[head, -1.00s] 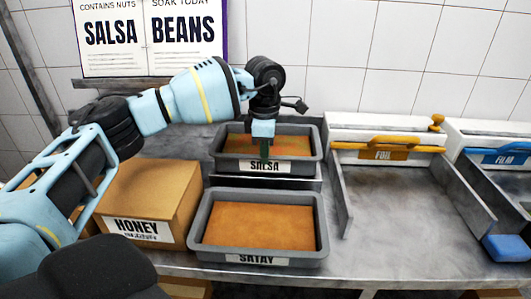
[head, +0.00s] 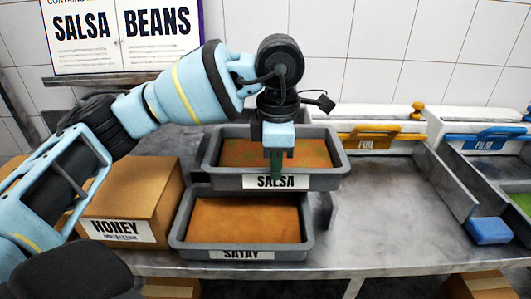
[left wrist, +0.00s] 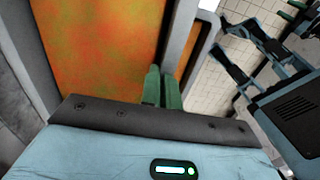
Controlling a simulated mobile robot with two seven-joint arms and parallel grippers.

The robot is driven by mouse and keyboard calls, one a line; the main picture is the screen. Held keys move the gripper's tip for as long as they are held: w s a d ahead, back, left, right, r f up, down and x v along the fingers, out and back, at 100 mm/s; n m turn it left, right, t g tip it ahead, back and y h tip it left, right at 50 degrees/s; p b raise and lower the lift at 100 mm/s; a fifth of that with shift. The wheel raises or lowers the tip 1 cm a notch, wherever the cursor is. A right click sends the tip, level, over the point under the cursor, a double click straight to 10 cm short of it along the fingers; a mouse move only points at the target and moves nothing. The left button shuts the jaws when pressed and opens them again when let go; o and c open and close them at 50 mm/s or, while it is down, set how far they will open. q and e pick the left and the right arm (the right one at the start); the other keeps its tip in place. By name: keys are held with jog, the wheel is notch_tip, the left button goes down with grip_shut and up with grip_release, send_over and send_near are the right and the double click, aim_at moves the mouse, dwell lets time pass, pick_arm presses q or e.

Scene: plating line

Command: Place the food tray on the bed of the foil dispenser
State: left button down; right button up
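The grey food tray labelled SALSA (head: 217,174), with orange-green food, hangs level in the middle of the head view. My left gripper (head: 276,165) points down and is shut on its front wall near the label. In the left wrist view the green fingers (left wrist: 162,88) stand close together at the tray's wall, beside the food (left wrist: 100,45). The foil dispenser (head: 385,127), with an orange handle and FOIL label, stands to the right. Its bed (head: 385,185) is bare, partly hidden by the tray. Green and blue parts at the left wrist view's upper right may be my right arm.
A tray labelled SATAY (head: 180,240) stands in front, just below the held tray. A cardboard HONEY box (head: 130,195) is to the left. The dispenser's side wall (head: 448,180) separates it from the film dispenser (head: 485,143) at right. A tiled wall rises behind.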

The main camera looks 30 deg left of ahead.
pick_arm(q)
jog(key=shift+s+d+r, duration=0.15)
jog(key=shift+s+d, duration=0.2)
jog(key=shift+d, duration=0.2)
